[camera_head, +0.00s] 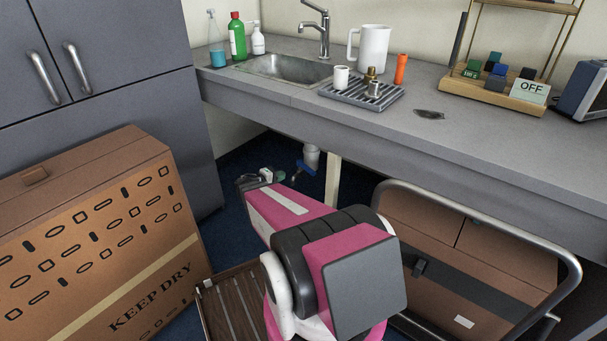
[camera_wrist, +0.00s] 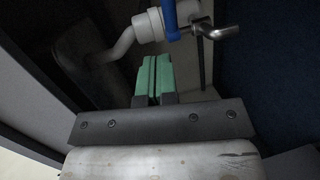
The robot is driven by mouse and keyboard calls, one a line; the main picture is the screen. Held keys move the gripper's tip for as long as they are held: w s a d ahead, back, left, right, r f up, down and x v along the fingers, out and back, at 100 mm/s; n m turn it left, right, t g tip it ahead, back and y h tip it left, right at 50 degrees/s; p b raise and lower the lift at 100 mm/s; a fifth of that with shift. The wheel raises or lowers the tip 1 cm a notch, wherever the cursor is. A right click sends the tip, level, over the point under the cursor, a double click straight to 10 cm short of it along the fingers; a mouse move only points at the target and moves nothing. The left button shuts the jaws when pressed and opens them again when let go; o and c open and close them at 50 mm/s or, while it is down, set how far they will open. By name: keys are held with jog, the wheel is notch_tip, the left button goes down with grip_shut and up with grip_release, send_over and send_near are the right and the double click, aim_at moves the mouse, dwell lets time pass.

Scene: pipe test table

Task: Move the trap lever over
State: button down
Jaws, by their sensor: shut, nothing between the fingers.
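The white trap pipe (camera_head: 312,156) hangs under the counter below the sink, with a blue lever (camera_head: 306,168) at its lower end. In the wrist view the white pipe (camera_wrist: 150,25) bends away to the left. The blue lever (camera_wrist: 170,22) stands upright in the picture across the pipe's right part, and a bent metal piece (camera_wrist: 216,31) sticks out to the right of it. My gripper (camera_wrist: 153,66) is shut and empty, its green fingertips just below the pipe in the picture. I cannot tell whether they touch it. In the head view my gripper (camera_head: 268,176) is left of the lever.
The grey counter (camera_head: 440,150) overhangs the space, with a pale leg (camera_head: 333,180) right of the pipe. A metal-framed cart (camera_head: 480,215) with boxes is at right. Blue floor shows under the counter.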

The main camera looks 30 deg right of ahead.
jog(key=a+f+g, duration=0.1)
send_near(307, 168)
jog(key=s+f+x, duration=0.1)
jog(key=x, duration=0.6)
jog(key=shift+s+m, duration=0.25)
jog(key=shift+m, duration=0.05)
jog(key=shift+s+d, duration=0.1)
jog(key=shift+d, duration=0.05)
